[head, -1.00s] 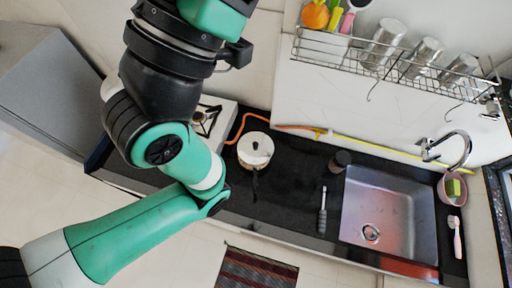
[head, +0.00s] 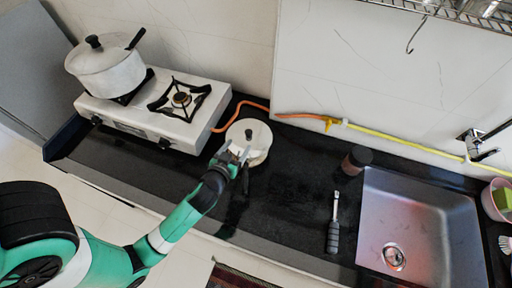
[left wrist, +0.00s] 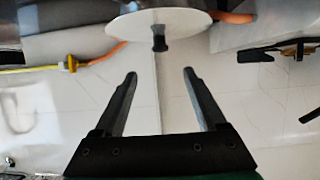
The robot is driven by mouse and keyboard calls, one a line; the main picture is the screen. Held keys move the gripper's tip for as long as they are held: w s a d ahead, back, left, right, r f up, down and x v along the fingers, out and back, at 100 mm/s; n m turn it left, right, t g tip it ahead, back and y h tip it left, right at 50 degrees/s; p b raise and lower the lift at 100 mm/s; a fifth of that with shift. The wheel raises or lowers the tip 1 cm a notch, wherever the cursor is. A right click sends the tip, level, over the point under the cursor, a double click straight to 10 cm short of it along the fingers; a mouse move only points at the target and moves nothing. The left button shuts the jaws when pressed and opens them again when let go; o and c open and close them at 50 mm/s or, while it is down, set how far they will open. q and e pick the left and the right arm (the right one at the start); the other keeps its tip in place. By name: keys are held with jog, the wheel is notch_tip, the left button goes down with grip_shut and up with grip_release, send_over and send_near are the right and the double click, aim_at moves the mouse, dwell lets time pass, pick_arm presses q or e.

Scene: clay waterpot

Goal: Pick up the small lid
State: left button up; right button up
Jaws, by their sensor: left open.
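The small lid (head: 258,131) is a white disc with a dark knob (head: 249,134). It sits on a round pot on the black counter, right of the stove. My left gripper (head: 239,151) is open and empty at the near left side of the lid, overlapping its edge in the head view. In the left wrist view the lid (left wrist: 185,23) and its dark knob (left wrist: 159,42) are ahead of the open left fingers (left wrist: 160,74). The knob lines up with the gap between them, beyond the tips. The pot body is mostly hidden. My right gripper is out of view.
A larger lidded white pot (head: 110,70) stands on the two-burner stove (head: 155,122) at left. An orange and yellow hose (head: 290,115) runs behind the lid. A dark jar (head: 355,160), a dark-handled tool (head: 333,236) and the sink (head: 425,225) are at right.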

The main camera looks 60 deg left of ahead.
aim_at(248, 132)
pick_arm(q)
jog(key=x, duration=0.6)
jog(key=shift+w+a+f, duration=0.15)
jog(key=shift+a+f, duration=0.05)
jog(key=shift+a, duration=0.1)
jog(key=b+x, duration=0.1)
jog(key=x, duration=0.3)
jog(key=shift+w+f+b, duration=0.15)
jog(key=shift+f+b, duration=0.05)
jog(key=shift+b, duration=0.2)
jog(key=shift+w+a+f, duration=0.15)
jog(key=shift+w+a, duration=0.15)
jog(key=shift+c, duration=0.3)
grip_shut()
